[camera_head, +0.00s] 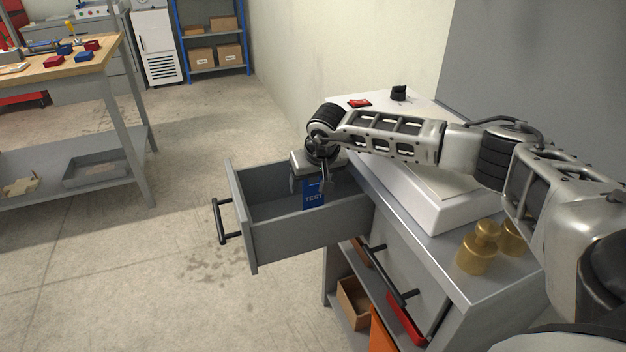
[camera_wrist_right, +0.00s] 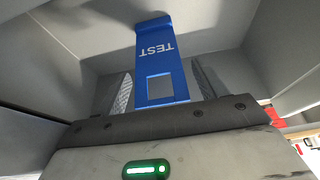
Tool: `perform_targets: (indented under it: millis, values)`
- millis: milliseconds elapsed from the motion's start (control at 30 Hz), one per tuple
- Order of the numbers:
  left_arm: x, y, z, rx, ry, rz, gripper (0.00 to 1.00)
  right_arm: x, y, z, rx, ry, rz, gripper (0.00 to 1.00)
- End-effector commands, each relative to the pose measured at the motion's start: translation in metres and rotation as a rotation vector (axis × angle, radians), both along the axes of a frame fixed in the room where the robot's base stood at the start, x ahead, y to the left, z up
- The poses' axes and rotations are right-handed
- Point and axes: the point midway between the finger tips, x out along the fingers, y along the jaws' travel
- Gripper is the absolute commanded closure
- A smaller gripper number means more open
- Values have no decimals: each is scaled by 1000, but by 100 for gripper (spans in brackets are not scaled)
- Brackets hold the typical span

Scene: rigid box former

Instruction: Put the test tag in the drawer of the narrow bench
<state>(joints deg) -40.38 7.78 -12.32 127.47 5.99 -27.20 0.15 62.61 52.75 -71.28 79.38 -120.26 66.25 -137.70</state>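The blue test tag (camera_head: 313,196), marked TEST, is inside the pulled-out grey drawer (camera_head: 310,232) of the narrow bench (camera_head: 455,265). My right gripper (camera_head: 310,186) reaches down into the drawer over the tag. In the right wrist view the tag (camera_wrist_right: 154,55) lies between the two fingers (camera_wrist_right: 162,90), with a narrow gap at each side, so the gripper looks open around it. The tag's square hole is near the palm and its bent end is farther away. Whether it rests on the drawer floor is hard to tell. My left gripper is out of view.
On the bench top are a white slab (camera_head: 440,208), brass weights (camera_head: 479,250), a red piece (camera_head: 359,103) and a black knob (camera_head: 398,93). A closed front with a black handle (camera_head: 390,275) is below. A wooden-topped workbench (camera_head: 60,68) stands left; the floor between is clear.

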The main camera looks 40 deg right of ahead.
Motion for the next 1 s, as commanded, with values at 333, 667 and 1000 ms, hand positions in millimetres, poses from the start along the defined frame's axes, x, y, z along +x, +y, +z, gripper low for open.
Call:
perform_targets:
  millis: [333,667,1000]
  values:
    - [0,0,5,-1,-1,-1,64,0,0,7,0,-1,0,30]
    - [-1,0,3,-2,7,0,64,-23,5,64,1,-5,1,30]
    - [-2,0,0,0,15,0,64,-43,10,111,0,-2,0,30]
